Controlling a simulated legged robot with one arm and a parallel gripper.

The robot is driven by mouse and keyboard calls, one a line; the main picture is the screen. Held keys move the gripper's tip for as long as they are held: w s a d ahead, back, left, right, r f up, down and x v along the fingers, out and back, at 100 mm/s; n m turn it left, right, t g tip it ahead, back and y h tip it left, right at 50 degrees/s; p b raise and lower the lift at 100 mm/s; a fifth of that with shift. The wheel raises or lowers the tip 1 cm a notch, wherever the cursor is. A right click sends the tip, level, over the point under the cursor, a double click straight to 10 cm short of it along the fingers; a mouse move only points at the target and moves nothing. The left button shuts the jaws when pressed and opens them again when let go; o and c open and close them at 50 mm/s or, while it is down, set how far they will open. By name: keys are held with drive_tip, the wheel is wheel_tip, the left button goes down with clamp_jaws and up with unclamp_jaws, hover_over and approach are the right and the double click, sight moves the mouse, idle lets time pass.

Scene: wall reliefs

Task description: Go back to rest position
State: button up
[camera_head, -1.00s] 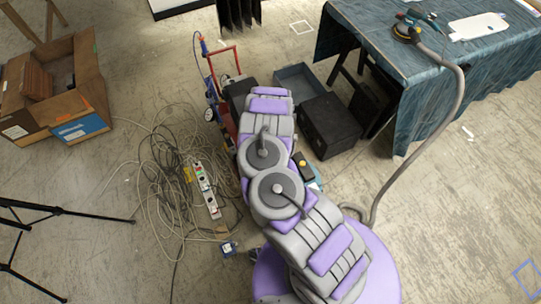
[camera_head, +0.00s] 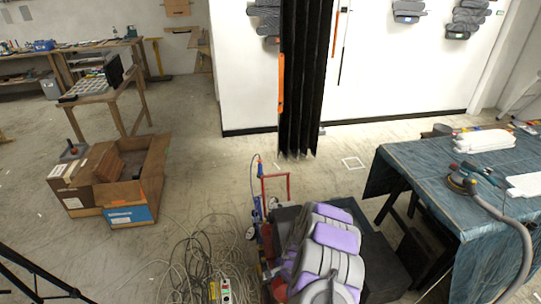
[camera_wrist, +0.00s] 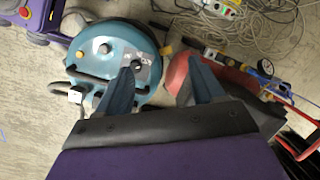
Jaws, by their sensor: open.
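My gripper (camera_wrist: 162,76) shows in the wrist view with its two dark blue fingers spread apart and nothing between them. It points down over the floor equipment. A round teal machine (camera_wrist: 115,60) with a black hose and knobs lies beyond the left finger. A red rounded object (camera_wrist: 190,75) lies behind the right finger. In the head view my purple and grey arm (camera_head: 330,245) is at the bottom centre, and my gripper cannot be made out there.
A red-handled trolley (camera_head: 275,190) and dark boxes stand around my arm. Cables (camera_head: 190,265) lie on the floor. A blue-covered table (camera_head: 430,190) with a sander is at right. A cardboard box (camera_head: 125,215) is at left. A black curtain (camera_head: 303,80) hangs before the white wall with reliefs.

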drive_tip(key=s+a+r+n+y+b, duration=0.1)
drive_tip(key=a+r+n, duration=0.15)
drive_tip(key=r, duration=0.55)
drive_tip(key=s+a+r+n, duration=0.1)
drive_tip(key=s+a+r, duration=0.15)
drive_tip(key=r, duration=0.45)
drive_tip(key=s+r+n+b, duration=0.1)
drive_tip(key=s+r+n, duration=0.35)
drive_tip(key=r, duration=0.75)
drive_tip(key=s+d+r+h+b, duration=0.1)
drive_tip(key=s+d+r, duration=0.2)
drive_tip(key=s, duration=0.6)
drive_tip(key=s+d+r+n+h, duration=0.1)
drive_tip(key=s+d+r, duration=0.3)
drive_tip(key=s, duration=0.6)
drive_tip(key=s+d+r+g+h+b, duration=0.1)
drive_tip(key=s+d+r, duration=0.3)
drive_tip(key=s+d, duration=0.3)
drive_tip(key=s, duration=0.3)
drive_tip(key=shift+d+n+b, duration=0.2)
drive_tip(key=shift+n+b, duration=0.1)
drive_tip(key=shift+b, duration=0.05)
